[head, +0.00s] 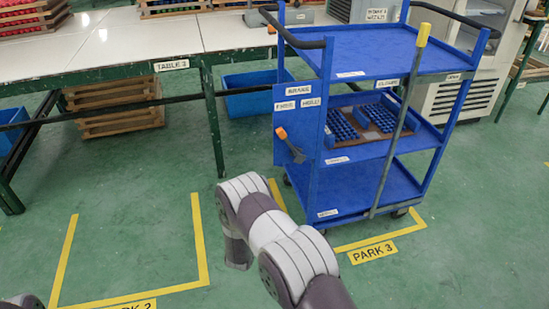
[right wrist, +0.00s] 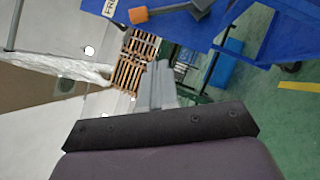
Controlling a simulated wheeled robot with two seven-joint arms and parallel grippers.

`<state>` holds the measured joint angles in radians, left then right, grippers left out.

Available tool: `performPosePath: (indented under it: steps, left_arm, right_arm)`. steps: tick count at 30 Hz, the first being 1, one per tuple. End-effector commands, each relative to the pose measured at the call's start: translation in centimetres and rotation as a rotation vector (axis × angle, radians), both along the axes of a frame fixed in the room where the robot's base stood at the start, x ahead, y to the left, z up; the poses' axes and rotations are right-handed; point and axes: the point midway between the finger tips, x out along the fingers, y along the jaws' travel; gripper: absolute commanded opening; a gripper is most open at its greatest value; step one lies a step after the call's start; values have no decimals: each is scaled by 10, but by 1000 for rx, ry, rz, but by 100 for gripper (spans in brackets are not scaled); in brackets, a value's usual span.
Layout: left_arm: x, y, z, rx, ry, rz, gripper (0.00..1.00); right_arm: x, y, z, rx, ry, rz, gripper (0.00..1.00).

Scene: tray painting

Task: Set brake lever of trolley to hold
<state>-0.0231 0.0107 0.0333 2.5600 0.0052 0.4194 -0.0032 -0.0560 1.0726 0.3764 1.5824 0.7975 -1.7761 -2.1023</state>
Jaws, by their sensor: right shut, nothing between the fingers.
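The blue trolley (head: 345,190) stands at the PARK 3 marking. Its left side panel (head: 312,130) carries the labels BRAKE, FREE and HOLD. The brake lever (head: 290,145) is a grey bar with an orange tip, leaning up and left towards the FREE label (head: 285,105), away from the HOLD label (head: 311,102). The lever's orange tip (right wrist: 138,14) also shows at the top of the right wrist view. My right gripper (right wrist: 161,72) is shut and empty, apart from the lever. My right arm shows in the head view, but its fingers cannot be made out there. My left gripper is not in view.
A grey bar with a yellow grip (head: 423,35) crosses the trolley's front. Table 3 (head: 110,45) stands at left, with wooden crates (head: 115,105) and a blue bin (head: 250,100) beneath. Green floor left of the trolley is clear.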

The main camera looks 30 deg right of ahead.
Motion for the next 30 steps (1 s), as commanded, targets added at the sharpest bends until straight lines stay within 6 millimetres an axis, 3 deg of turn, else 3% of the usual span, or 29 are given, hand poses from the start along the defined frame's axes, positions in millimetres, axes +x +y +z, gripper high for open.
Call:
performPosePath:
  steps: [15, 21, 30]
  left_arm:
    - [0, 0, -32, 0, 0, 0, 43]
    - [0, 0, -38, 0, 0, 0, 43]
    - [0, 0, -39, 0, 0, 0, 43]
  right_arm:
    - [69, -66, 25, 0, -5, -1, 0]
    - [68, -92, 41, 0, -3, -1, 0]
    - [67, -99, 47, 2, -1, 1, 0]
